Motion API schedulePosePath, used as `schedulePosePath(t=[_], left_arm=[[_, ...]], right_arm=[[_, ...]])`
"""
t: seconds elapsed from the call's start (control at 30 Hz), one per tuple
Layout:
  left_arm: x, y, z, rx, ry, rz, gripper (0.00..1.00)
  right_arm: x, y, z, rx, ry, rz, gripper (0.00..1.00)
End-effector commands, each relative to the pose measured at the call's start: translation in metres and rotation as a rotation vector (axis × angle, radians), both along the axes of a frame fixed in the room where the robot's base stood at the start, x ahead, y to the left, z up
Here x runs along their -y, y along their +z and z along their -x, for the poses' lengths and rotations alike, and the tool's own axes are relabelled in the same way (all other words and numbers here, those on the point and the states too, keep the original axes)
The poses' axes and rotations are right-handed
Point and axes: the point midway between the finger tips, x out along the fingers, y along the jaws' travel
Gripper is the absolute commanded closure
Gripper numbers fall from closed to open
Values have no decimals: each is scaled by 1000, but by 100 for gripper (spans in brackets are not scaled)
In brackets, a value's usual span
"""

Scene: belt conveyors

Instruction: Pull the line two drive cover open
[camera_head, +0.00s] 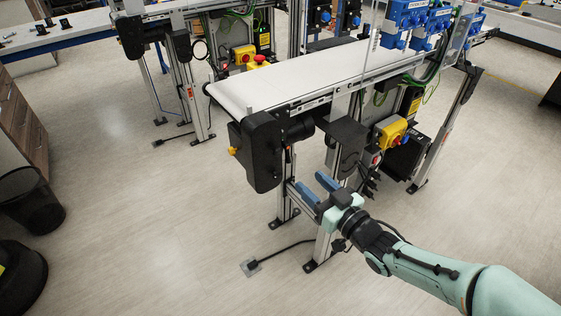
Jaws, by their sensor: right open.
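A black drive cover (262,150) hangs at the near left end of the closest belt conveyor (290,80). My right gripper (311,181) is to the lower right of this cover, in front of the conveyor's legs. Its two blue fingers are apart with nothing between them, and it appears clear of the cover. A similar black housing (130,37) is on the far conveyor. No line number is readable on either cover. My left gripper is not in view.
Yellow control boxes with red buttons (391,131) and (243,54) are on the conveyor frames. Metal legs and a floor cable (285,248) are near my right gripper. Black bins (32,200) stand at the left. The floor left of the cover is clear.

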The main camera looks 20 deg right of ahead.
Motion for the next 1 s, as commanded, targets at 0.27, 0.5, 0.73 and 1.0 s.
schedulePosePath(t=[0.27, 0.5, 0.73, 1.0], left_arm=[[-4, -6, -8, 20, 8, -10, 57], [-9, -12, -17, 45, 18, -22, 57], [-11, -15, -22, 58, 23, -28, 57], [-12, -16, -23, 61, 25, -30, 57]], right_arm=[[-14, 0, -38, 2, 2, -1, 49], [-32, -1, -87, -1, 1, -2, 49], [-42, 0, -116, 0, 0, -1, 49], [-45, 1, -124, -1, -1, 0, 49]])
